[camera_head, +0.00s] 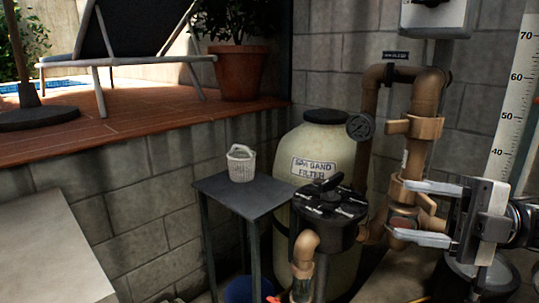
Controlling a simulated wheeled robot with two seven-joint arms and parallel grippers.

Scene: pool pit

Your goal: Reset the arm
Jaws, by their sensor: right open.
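My right gripper (420,212) comes in from the right edge. Its two pale fingers point left and are spread apart, one above the other. It appears empty. Behind the fingers is brown piping, which the gripper partly hides; I cannot tell whether they touch. My left gripper is not in the view.
A small table (246,199) holds a white basket (241,164). Behind stand a sand filter tank (316,146), a black-lidded pump (329,208) and brown pipes (424,95) with a gauge (360,127). A blue bucket (248,290) is below. A grey ledge (45,245) lies left.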

